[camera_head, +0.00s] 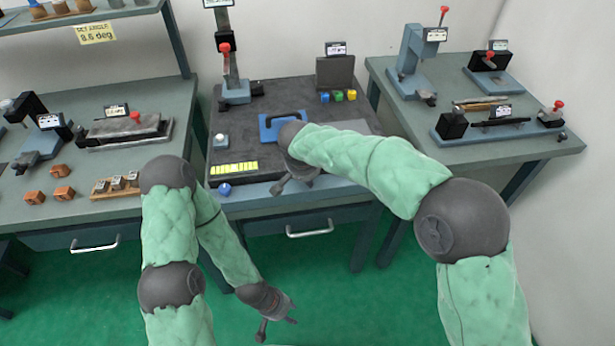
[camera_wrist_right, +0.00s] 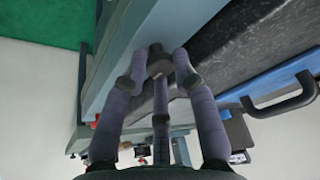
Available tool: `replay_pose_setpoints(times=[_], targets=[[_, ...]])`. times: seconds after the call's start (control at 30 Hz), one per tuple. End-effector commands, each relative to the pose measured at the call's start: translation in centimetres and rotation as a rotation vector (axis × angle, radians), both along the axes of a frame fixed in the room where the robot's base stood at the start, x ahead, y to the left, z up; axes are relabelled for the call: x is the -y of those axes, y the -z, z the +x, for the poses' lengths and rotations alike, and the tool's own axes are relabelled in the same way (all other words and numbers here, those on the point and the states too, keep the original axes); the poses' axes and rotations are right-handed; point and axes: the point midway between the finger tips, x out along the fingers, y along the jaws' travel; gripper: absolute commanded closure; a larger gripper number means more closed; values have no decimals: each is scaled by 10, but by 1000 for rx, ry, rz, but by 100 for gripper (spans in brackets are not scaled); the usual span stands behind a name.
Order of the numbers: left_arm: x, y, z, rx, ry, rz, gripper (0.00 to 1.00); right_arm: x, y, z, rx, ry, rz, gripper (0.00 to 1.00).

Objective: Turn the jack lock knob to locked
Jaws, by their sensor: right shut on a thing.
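A dark round knob (camera_wrist_right: 158,60) sticks out by the front edge of the middle bench (camera_wrist_right: 130,70) in the right wrist view. My right gripper (camera_wrist_right: 160,75) has its fingers closed around this knob. The knob's markings and turn angle cannot be read. In the head view my right gripper (camera_head: 295,183) is at the bench's front edge, and the arm and wrist hide the knob there. My left gripper (camera_head: 277,318) hangs low in front of the bench, over the green floor, with its fingers apart and empty.
A blue plate with a handle (camera_head: 268,133) lies on the dark bench top behind my right wrist. A blue ball knob (camera_head: 224,189) and a yellow scale (camera_head: 233,168) are at the front left. A drawer handle (camera_head: 310,231) is below. Side benches (camera_head: 510,157) hold fixtures.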

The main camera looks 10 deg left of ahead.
Motion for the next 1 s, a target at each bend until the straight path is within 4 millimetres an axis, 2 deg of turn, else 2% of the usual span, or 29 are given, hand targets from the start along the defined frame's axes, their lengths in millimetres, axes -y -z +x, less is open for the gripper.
replay_pose_setpoints(times=[0.3, 0.33, 0.37, 0.77, 0.87, 1.0], targets=[[0, 0, 0, 0, 0, 0, 60, 0, 4, -2, -9, 1, -5, 100], [0, 0, 0, 0, 0, 0, 60, 0, 4, -2, -9, 1, -5, 69], [0, 0, 0, 0, 0, 0, 60, 0, 4, -2, -9, 1, -4, 61], [0, 0, 0, 0, 0, 0, 60, 0, -2, -2, -1, 0, -1, 61], [0, 0, 0, 0, 0, 0, 60, -1, -13, -5, 0, 0, 0, 61], [0, 0, 0, 0, 0, 0, 60, -2, -36, -14, 1, 0, 1, 61]])
